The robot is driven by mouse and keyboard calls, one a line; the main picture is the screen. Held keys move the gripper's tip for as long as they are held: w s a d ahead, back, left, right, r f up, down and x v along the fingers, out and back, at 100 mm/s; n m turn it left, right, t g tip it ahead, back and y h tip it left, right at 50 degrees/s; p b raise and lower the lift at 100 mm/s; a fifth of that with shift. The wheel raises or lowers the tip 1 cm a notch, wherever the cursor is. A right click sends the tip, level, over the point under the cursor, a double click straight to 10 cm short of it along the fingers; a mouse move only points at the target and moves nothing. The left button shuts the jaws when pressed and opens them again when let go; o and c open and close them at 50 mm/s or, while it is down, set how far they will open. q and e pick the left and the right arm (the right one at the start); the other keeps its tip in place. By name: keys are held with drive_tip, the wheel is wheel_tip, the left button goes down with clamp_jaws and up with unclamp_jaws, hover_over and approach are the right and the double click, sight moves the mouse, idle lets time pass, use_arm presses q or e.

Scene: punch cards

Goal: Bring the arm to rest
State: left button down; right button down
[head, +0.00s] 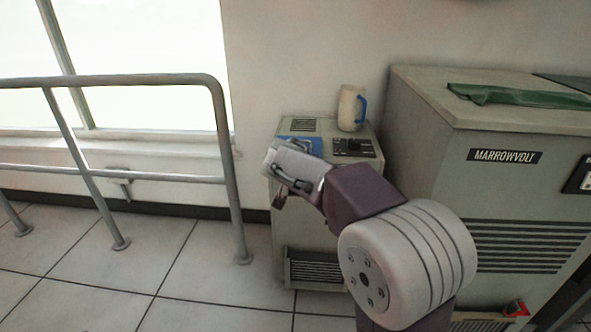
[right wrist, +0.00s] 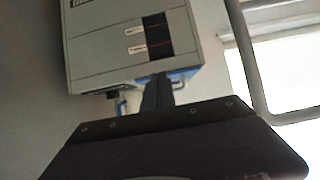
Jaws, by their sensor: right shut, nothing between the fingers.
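My right arm (head: 405,260) reaches in from the lower right in the head view, bent up and to the left. Its hand is in front of a small grey machine (head: 304,232) by the wall. In the right wrist view my right gripper (right wrist: 157,88) is shut, with nothing held in its dark fingers. Beyond the fingertips, that view shows a grey box-like machine front (right wrist: 95,45) with labels and a dark panel. My left gripper is not in view.
A cream mug (head: 347,108) with a blue handle stands on the small machine. A large grey cabinet (head: 425,150) marked MARROWVOLT stands at right, with a green object (head: 520,96) on top. A metal railing (head: 226,150) stands at left. The tiled floor (head: 190,270) between is clear.

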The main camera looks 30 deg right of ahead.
drive_tip(key=shift+s+a, duration=0.1)
drive_tip(key=shift+s, duration=0.05)
drive_tip(key=s+a+f+n+g+y+p, duration=0.25)
drive_tip(key=s+a+f+p, duration=0.2)
drive_tip(key=s, duration=0.35)
drive_tip(key=s+a+f+n+g+y+p, duration=0.1)
drive_tip(key=s+a+f+g+y+p, duration=0.15)
drive_tip(key=s+f, duration=0.5)
drive_tip(key=s+a+f+n+g+y+p, duration=0.1)
drive_tip(key=s+a+f+n+g+p, duration=0.25)
drive_tip(key=s, duration=0.65)
wheel_tip(320, 180, up, 38)
drive_tip(key=m+p, duration=0.1)
drive_tip(key=p, duration=3.8)
drive_tip(key=shift+w+a+r, duration=0.15)
drive_tip(key=shift+w+a, duration=0.2)
